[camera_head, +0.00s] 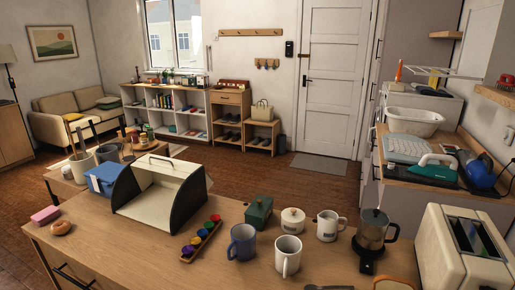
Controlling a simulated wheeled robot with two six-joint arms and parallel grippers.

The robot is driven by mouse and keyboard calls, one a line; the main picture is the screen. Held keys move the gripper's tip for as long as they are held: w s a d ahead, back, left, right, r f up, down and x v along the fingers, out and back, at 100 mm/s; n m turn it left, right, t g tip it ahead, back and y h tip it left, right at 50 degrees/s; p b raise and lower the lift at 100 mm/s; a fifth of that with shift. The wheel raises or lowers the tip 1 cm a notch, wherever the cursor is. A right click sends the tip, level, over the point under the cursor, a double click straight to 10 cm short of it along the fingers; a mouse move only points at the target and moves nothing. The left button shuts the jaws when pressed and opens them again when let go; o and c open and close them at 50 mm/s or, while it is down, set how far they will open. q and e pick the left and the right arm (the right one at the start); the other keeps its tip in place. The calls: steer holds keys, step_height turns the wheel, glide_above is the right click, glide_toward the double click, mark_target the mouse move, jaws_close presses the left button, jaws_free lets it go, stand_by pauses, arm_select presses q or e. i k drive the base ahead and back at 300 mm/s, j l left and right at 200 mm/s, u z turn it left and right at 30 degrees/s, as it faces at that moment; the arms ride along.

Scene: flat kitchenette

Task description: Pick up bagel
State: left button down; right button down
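A small round brown bagel (61,228) lies on the left end of the wooden table (130,249), near its edge. A pink block-like item (45,215) lies just behind and to the left of it. Neither of my grippers shows in the head view, so nothing is seen touching the bagel.
An open cream bin with dark sides (157,195) stands right of the bagel. A tray of coloured cups (202,238), mugs (287,256), a moka pot (375,232) and a toaster (462,248) stand further right. The tabletop between bagel and tray is clear.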

mark_target(61, 227)
steer(key=u, duration=1.45)
